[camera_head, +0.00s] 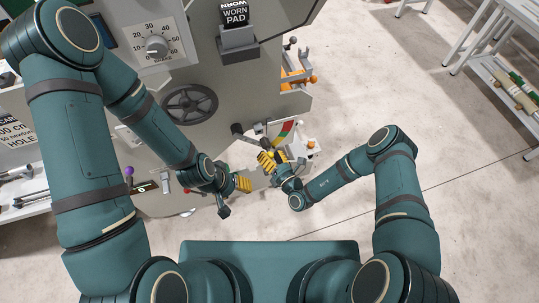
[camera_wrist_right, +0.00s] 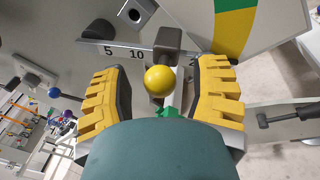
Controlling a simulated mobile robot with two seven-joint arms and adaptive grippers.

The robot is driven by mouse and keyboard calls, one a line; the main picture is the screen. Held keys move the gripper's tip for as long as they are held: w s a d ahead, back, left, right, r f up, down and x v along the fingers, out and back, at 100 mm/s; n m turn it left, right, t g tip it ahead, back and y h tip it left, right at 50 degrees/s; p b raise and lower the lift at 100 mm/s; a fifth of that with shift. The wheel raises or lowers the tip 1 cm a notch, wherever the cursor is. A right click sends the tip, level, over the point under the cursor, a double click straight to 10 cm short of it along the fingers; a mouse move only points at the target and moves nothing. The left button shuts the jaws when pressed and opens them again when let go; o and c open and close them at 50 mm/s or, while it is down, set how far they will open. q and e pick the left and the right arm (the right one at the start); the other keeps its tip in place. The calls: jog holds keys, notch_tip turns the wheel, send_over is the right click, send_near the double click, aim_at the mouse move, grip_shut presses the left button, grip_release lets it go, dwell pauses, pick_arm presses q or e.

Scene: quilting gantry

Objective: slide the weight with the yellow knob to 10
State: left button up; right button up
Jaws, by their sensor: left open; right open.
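The yellow knob (camera_wrist_right: 159,79) shows in the right wrist view, in front of a dark grey weight (camera_wrist_right: 168,40) on a pale beam (camera_wrist_right: 150,49). The beam has printed numbers; the weight is just right of the 10, and part of a number starting with 2 shows further right. My right gripper (camera_wrist_right: 162,98) is open, with one yellow-padded finger on each side of the knob and gaps between. In the head view my right gripper (camera_head: 274,162) is at the machine's right side. My left gripper (camera_head: 234,195) is open and empty, lower left of it.
A green and yellow panel (camera_wrist_right: 240,25) stands close to the weight's right. A blue knob (camera_wrist_right: 54,92) and a purple knob (camera_wrist_right: 68,114) are further left. In the head view a handwheel (camera_head: 189,104) and a numbered dial (camera_head: 156,46) are on the grey machine.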

jog(key=shift+w+a, duration=0.1)
jog(key=shift+w, duration=0.1)
grip_shut()
jog(key=shift+s+a+r+p, duration=0.1)
jog(key=shift+a+r+p, duration=0.05)
jog(key=shift+r+p, duration=0.2)
pick_arm(q)
jog(key=p+v, duration=0.2)
jog(key=shift+s+a+r, duration=0.15)
jog(key=shift+a+r, duration=0.15)
pick_arm(e)
jog(key=shift+s+a+r, duration=0.2)
jog(key=shift+a+r, duration=0.4)
jog(key=shift+s+a+r, duration=0.15)
jog(key=shift+a+r, duration=0.4)
grip_release()
